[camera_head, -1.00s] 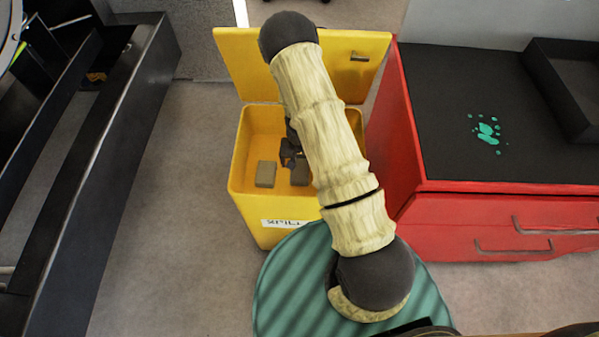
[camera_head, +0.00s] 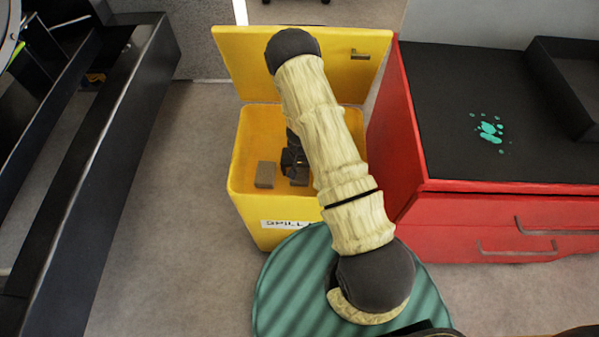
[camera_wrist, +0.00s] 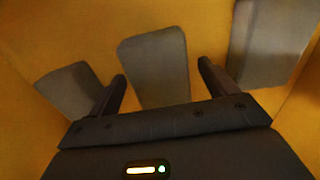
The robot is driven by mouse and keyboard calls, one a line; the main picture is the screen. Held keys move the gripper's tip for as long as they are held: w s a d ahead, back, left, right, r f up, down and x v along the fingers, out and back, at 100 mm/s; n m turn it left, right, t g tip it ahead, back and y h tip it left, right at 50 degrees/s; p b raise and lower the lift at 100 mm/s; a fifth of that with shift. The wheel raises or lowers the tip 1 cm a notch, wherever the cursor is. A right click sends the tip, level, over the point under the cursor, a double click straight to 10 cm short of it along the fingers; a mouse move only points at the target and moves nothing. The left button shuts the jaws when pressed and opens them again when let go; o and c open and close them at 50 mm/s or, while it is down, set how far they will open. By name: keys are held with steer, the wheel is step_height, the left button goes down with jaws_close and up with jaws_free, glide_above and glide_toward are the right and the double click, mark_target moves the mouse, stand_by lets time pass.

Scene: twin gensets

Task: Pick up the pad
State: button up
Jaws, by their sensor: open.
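Several grey pads lie inside the yellow bin (camera_head: 240,187). In the wrist view one pad (camera_wrist: 155,68) sits between and just ahead of my two open fingers (camera_wrist: 163,76). A second pad (camera_wrist: 70,88) is left of the fingers, partly hidden by the left one. A third pad (camera_wrist: 268,42) is to the right. In the head view my gripper (camera_head: 292,166) is inside the bin, partly hidden by my arm. One pad (camera_head: 265,174) shows left of it, and another (camera_head: 299,177) shows partly beneath it. My gripper is empty.
The bin's yellow lid (camera_head: 237,60) stands open at the back. A red cabinet (camera_head: 450,228) with a dark top is close on the right, bearing a green spill (camera_head: 490,132) and a black tray (camera_head: 560,85). Bare floor (camera_head: 180,200) lies to the left.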

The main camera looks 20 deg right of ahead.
mark_target(300, 170)
steer(key=c, duration=1.1)
steer(key=shift+o, duration=0.2)
step_height(300, 170, up, 10)
steer(key=shift+p, duration=1.1)
